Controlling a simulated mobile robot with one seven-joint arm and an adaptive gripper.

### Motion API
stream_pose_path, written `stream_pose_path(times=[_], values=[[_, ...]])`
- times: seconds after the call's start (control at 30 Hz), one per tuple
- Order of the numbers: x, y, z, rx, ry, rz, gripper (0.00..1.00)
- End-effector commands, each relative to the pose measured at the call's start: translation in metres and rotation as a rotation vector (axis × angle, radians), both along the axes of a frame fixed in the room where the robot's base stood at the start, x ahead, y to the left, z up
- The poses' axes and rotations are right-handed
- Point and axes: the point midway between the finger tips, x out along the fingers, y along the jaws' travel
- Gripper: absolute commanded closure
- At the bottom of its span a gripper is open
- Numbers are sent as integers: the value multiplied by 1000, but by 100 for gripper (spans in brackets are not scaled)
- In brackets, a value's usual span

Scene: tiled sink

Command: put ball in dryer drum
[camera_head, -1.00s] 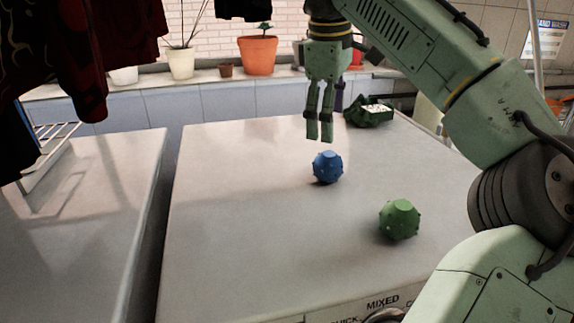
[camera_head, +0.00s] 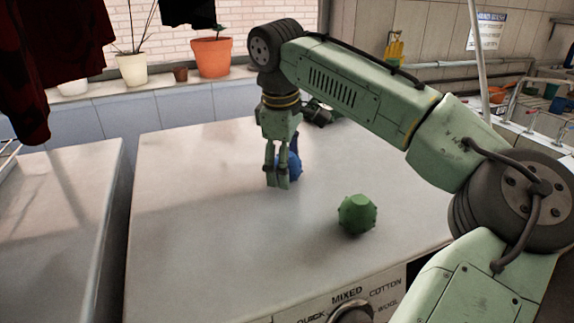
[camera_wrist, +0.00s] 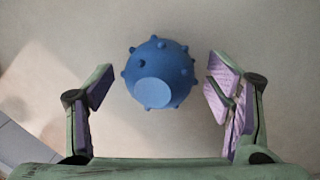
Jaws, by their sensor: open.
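A blue knobbed ball (camera_head: 294,164) sits on the white machine top, partly hidden behind my gripper (camera_head: 277,186) in the head view. In the wrist view the blue ball (camera_wrist: 160,72) lies between the two open fingers of my gripper (camera_wrist: 162,95), slightly ahead of them, with a gap on each side. The fingers point down and hold nothing. A green knobbed ball (camera_head: 357,214) rests on the same top, nearer and to the right. The dryer drum is not in view.
The machine top (camera_head: 200,230) is mostly clear. A gap separates it from another white surface (camera_head: 60,210) at left. Flower pots (camera_head: 211,57) stand on the sill behind. Dark cloth (camera_head: 45,60) hangs at upper left. A control panel with a knob (camera_head: 350,312) is at the front edge.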

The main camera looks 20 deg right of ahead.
Motion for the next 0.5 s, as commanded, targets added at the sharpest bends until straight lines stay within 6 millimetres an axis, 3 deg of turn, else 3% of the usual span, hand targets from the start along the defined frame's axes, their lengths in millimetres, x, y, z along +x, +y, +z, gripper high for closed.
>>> stream_pose_path(times=[0.1,0.5], values=[[0,0,0,0,0,0,26],[0,0,1,0,0,1,53]])
